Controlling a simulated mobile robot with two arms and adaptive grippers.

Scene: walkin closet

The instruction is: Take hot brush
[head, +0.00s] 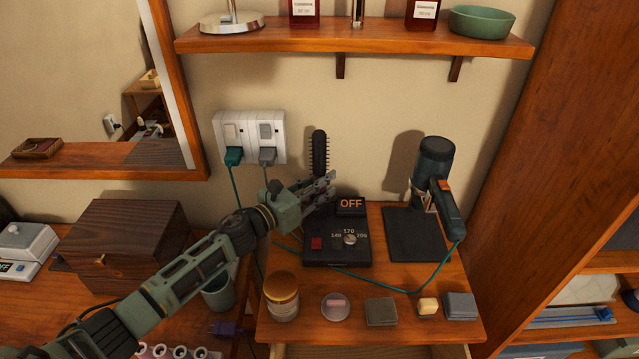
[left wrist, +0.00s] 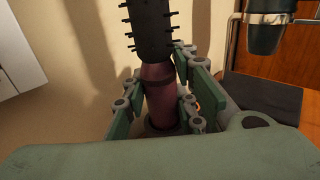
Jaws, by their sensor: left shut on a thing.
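The hot brush (head: 320,153) stands upright behind a black control base, its dark bristled barrel pointing up. In the left wrist view its barrel (left wrist: 153,30) and dull purple handle (left wrist: 162,103) show. My left gripper (head: 328,184) is shut on the handle, with its fingers on both sides of it. The black base (head: 337,252) has a display reading OFF, a red switch and a dial. The lower end of the handle is hidden by the gripper, so I cannot tell whether it rests in the base. My right gripper is not in view.
A hair dryer (head: 436,190) stands on a dark pad (head: 412,240) to the right, its teal cord crossing the table. A jar (head: 282,300) and several small items line the front. A socket (head: 250,136) and a shelf (head: 370,37) are on the wall.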

